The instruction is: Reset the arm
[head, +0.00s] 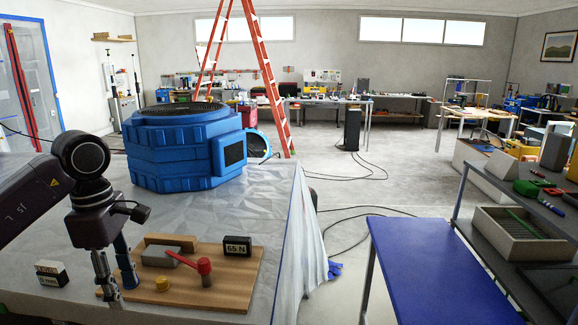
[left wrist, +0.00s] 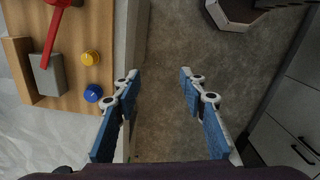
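My left arm comes in from the left in the head view. Its left gripper (head: 116,287) points downward at the near left edge of the wooden board (head: 222,293) on the covered table. In the left wrist view, the left gripper (left wrist: 158,78) has its two blue-padded fingers apart with nothing between them. The fingers show against the bare floor, beside the board (left wrist: 103,20). The right gripper is not in view.
A blue drum-shaped machine (head: 180,145) stands behind the board. A "65 N" display (head: 237,246) sits on the board, and a small labelled box (head: 50,273) lies left of it. A blue-topped table (head: 440,270) and grey shelves stand right, across open floor.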

